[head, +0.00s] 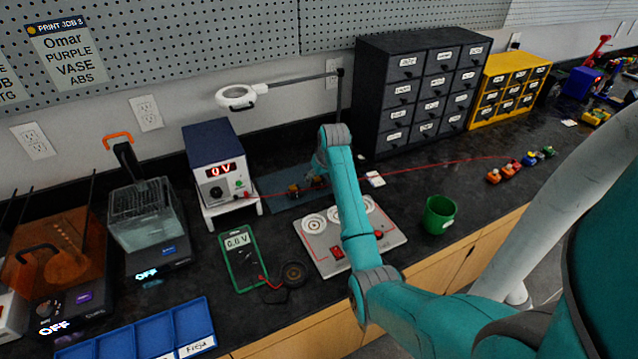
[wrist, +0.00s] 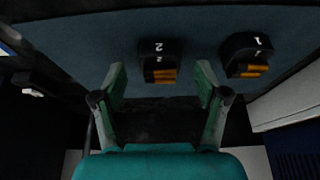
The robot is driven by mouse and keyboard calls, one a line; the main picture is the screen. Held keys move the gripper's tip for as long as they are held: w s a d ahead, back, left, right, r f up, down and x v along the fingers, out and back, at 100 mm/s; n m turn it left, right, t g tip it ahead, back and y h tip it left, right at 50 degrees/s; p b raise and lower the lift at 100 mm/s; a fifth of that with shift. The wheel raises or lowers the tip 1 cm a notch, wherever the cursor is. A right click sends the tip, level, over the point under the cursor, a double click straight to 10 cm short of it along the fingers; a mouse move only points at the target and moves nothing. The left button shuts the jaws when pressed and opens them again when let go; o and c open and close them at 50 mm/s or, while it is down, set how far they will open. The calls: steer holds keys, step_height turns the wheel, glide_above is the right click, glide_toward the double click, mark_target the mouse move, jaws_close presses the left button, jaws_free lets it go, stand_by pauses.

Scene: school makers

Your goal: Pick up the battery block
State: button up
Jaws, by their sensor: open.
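Two small dark blocks with orange-brown ribbed parts sit on a blue-grey mat (wrist: 85,45) in the wrist view. One block is marked 2 (wrist: 158,56) and the other is marked 1 (wrist: 246,55). I cannot tell from the pictures which is the battery block. My gripper (wrist: 160,85) is open and empty, with the block marked 2 ahead, roughly between its fingertips. The block marked 1 lies outside the right finger. In the head view a small orange and dark block (head: 294,190) shows on the mat (head: 268,180), partly hidden by my arm.
A power supply (head: 215,160) on a white stand is left of the mat. A grey board with dials (head: 320,255) and a green cup (head: 439,214) stand in front. A ring lamp (head: 236,97) hangs above. Dark drawers (head: 412,90) stand behind at right. A red wire crosses the bench.

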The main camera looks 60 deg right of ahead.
steer(key=c, duration=1.3)
steer(key=shift+o, duration=0.2)
